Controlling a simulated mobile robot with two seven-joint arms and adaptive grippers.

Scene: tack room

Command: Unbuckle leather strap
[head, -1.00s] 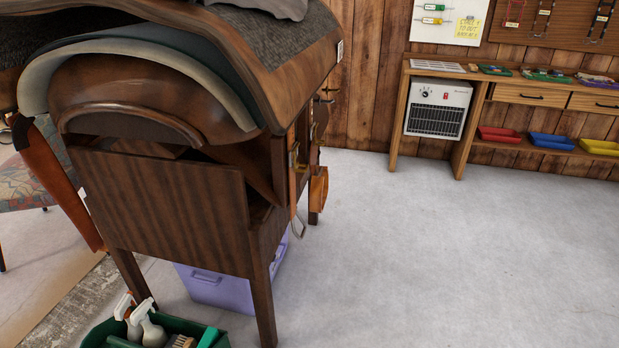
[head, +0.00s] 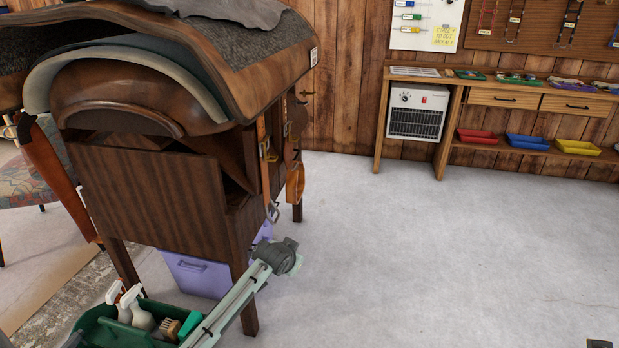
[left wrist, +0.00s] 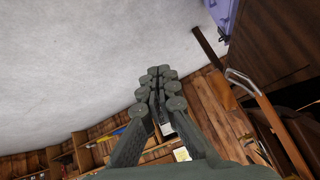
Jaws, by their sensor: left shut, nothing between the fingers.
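A tan leather strap (head: 265,135) hangs down the side of the wooden saddle stand, with a metal fitting (head: 272,212) at its lower end. A wider tan strap loop (head: 295,182) hangs beside it on the right. My left gripper (head: 286,258) is just below and right of these straps, small and hard to make out in the head view. In the left wrist view its fingers (left wrist: 160,78) are shut and empty. There the strap (left wrist: 283,133) and its metal fitting (left wrist: 240,78) lie to the right, apart from the fingers.
The saddle (head: 180,85) rests on the stand (head: 150,195). A purple box (head: 195,275) sits beneath it, and a green caddy (head: 95,325) with spray bottles stands in front.

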